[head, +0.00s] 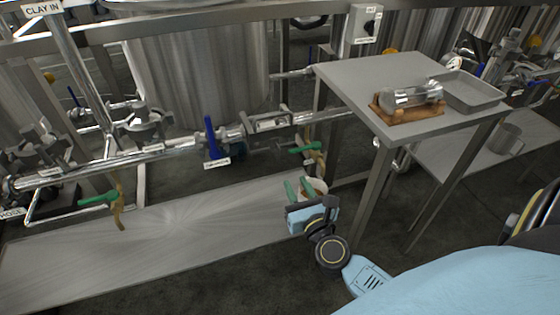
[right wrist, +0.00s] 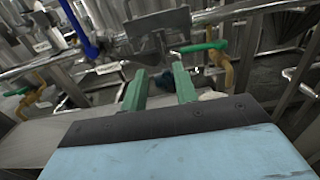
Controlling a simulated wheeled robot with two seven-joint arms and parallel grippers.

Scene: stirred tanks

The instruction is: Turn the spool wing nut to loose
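My right gripper (head: 298,188) is open and empty, its two green fingers apart, low in front of the pipe run. In the right wrist view the fingers (right wrist: 160,84) point up towards the pipework with a gap between them. A flanged, bracket-like pipe section (head: 268,124), perhaps the spool, sits in the line above and beyond the gripper, apart from it. It seems to match the grey metal piece (right wrist: 157,25) in the right wrist view. I cannot make out the wing nut or its setting. My left gripper is not in view.
A blue-handled valve (head: 211,138) and a green-handled valve (head: 306,148) are on the pipe line. A white cup (head: 317,184) is partly hidden behind the gripper.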

